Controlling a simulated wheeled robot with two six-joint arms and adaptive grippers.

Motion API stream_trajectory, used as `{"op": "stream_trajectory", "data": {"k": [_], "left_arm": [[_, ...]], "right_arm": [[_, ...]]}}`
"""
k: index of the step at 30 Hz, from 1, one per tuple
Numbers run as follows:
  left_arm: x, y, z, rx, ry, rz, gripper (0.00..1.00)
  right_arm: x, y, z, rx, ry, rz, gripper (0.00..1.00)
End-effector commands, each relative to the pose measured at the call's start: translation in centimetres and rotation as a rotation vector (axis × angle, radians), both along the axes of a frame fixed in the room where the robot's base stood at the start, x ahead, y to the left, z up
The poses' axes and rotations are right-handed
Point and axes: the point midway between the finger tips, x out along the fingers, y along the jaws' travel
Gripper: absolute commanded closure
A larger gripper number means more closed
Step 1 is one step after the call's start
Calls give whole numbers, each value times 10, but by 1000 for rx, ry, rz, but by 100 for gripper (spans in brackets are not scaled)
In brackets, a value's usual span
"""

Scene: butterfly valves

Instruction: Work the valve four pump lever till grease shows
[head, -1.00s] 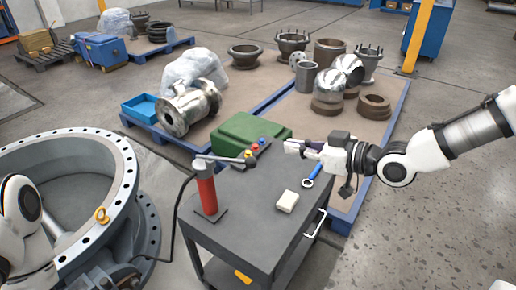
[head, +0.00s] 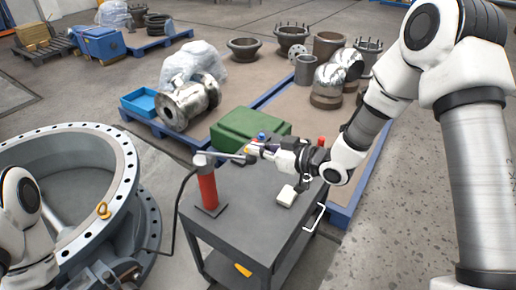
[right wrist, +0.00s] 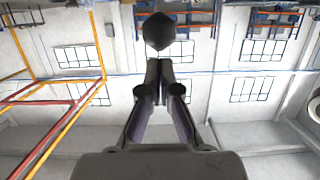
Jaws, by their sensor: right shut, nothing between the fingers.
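The grease pump (head: 208,188) is a red cylinder with a grey head, upright on the dark cart top. Its lever (head: 228,156) points right, roughly level, and ends in a dark knob (head: 251,159). My right gripper (head: 260,149) is shut and empty right by the knob. In the right wrist view the knob (right wrist: 158,31) shows just beyond my closed fingertips (right wrist: 160,66); I cannot tell whether they touch. The big grey flanged valve (head: 122,160) stands at left, with a yellow eyebolt (head: 103,210). My left gripper is out of view. I see no grease.
A dark hose runs down from the pump. Behind are pallets with a flanged pipe (head: 175,112) and elbows. Floor at right is clear.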

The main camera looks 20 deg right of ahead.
Motion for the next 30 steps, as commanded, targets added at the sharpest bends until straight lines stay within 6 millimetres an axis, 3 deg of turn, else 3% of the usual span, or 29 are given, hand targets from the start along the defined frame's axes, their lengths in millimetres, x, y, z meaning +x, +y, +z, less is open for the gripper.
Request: {"op": "stream_trajectory", "data": {"k": [14,17,30], "left_arm": [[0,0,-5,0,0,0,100],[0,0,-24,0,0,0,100],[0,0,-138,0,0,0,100]], "right_arm": [[-1,-1,-11,6,-7,0,100],[-3,-3,-24,25,-31,0,100],[-18,-14,-92,191,-247,0,100]]}}
